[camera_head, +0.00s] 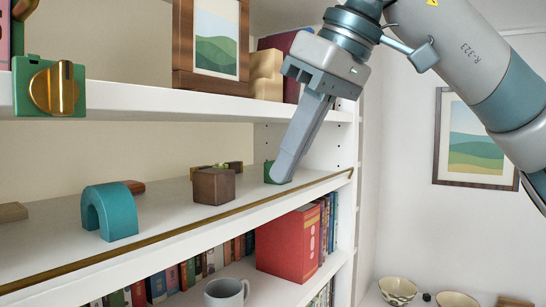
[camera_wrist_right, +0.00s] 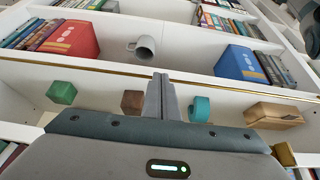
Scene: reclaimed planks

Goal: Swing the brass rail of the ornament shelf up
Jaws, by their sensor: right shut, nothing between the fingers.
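The ornament shelf (camera_head: 165,215) is the middle white board of the bookcase. Its brass rail (camera_head: 190,228) lies low along the front edge, from the lower left to the right upright. In the right wrist view the rail (camera_wrist_right: 80,66) crosses the picture, passing close to my fingertips. My right gripper (camera_head: 283,178) is shut and empty, fingers pointing down, in front of the shelf's right part. It partly covers a small green cube (camera_head: 270,169). The closed fingers also show in the right wrist view (camera_wrist_right: 160,80). I cannot tell whether they touch the rail. My left gripper is out of view.
On the shelf stand a teal arch (camera_head: 110,210), a brown wooden cube (camera_head: 214,186) and a brass-and-dark object (camera_head: 232,167). Below are a grey mug (camera_head: 227,292) and a red book (camera_head: 287,243).

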